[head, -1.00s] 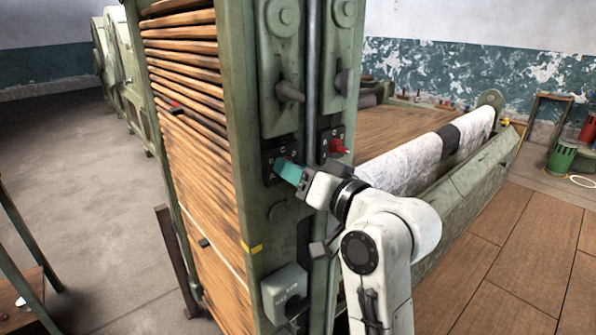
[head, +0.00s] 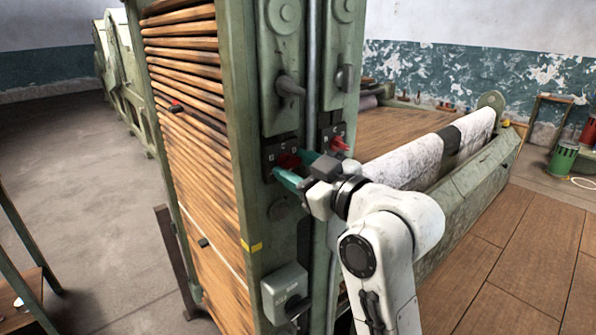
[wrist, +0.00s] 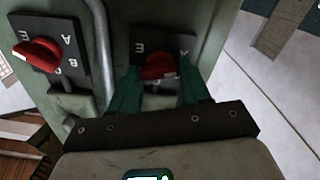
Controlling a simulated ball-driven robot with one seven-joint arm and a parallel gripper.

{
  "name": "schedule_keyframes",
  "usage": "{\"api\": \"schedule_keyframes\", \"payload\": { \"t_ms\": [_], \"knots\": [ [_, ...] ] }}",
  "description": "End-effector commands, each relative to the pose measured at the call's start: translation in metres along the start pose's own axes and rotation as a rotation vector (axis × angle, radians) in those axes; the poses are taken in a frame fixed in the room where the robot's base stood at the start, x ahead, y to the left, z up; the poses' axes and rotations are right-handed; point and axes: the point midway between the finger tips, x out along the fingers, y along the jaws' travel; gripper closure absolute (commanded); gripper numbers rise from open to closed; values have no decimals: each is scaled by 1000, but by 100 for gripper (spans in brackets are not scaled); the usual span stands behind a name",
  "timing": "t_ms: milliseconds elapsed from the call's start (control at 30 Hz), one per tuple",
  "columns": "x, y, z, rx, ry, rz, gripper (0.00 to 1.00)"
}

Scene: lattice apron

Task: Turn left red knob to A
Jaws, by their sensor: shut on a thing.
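The left red knob (head: 289,159) sits on a dark lettered plate on the front of the green machine post. My gripper (head: 298,169) has its two teal fingers on either side of this knob and is shut on it. In the wrist view the held knob (wrist: 158,66) shows between the fingertips, with the letters E and A on the plate beyond it. The fingers hide part of the plate, and I cannot tell which letter the knob points to. The right red knob (head: 339,144) is on its own plate, apart from my gripper. It also shows in the wrist view (wrist: 38,52).
Grey levers (head: 289,87) stick out above the plates. A grey switch box (head: 285,292) is below on the post. A stack of wooden slats (head: 190,150) is at the left, and a long roll of pale cloth (head: 415,158) lies behind my arm at the right.

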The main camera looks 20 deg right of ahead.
Motion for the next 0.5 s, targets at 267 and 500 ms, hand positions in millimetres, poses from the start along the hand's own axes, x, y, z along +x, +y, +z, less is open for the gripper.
{"api": "schedule_keyframes", "payload": {
  "t_ms": [267, 500],
  "knots": [
    [0, 0, 1, -147, 0, 1, 84],
    [0, 0, 0, -202, 0, 1, 84]
  ]
}}
